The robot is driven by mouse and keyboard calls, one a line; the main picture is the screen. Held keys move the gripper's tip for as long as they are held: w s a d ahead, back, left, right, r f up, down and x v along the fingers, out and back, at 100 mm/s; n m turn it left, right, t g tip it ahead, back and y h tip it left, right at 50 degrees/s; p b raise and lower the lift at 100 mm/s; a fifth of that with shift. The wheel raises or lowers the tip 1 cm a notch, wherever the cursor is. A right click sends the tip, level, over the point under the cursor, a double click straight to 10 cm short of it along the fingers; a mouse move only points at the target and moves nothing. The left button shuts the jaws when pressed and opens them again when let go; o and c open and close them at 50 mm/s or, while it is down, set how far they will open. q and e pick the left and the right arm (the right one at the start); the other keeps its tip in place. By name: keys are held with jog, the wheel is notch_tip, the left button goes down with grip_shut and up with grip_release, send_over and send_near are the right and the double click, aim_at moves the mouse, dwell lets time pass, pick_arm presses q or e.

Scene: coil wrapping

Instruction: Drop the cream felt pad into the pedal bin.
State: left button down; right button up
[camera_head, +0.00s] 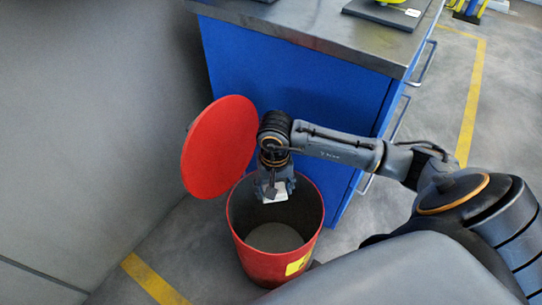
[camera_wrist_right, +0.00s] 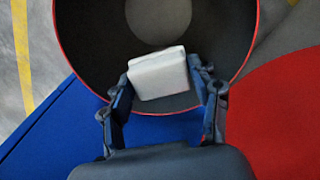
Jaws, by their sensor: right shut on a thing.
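The cream felt pad (camera_wrist_right: 158,74) is a small pale block between the fingers of my right gripper (camera_wrist_right: 163,88) in the right wrist view. It also shows as a pale patch in the head view (camera_head: 276,192). My right gripper (camera_head: 274,186) is shut on the pad and points down over the mouth of the pedal bin. The red pedal bin (camera_head: 265,265) stands on the floor with its round red lid (camera_head: 219,146) raised. The visible part of its dark inside holds nothing distinct. My left gripper is not in view.
A blue cabinet (camera_head: 290,90) with a grey metal top (camera_head: 330,30) stands right behind the bin. A grey wall (camera_head: 90,120) is at the left. Yellow floor lines (camera_head: 152,280) run near the bin. Open floor lies to the right.

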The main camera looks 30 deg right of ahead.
jog(key=shift+f+b, duration=0.65)
jog(key=shift+f, duration=1.1)
jog(key=o, duration=1.1)
jog(key=shift+r, duration=0.15)
notch_tip(320, 180, up, 12)
jog(key=shift+f, duration=0.1)
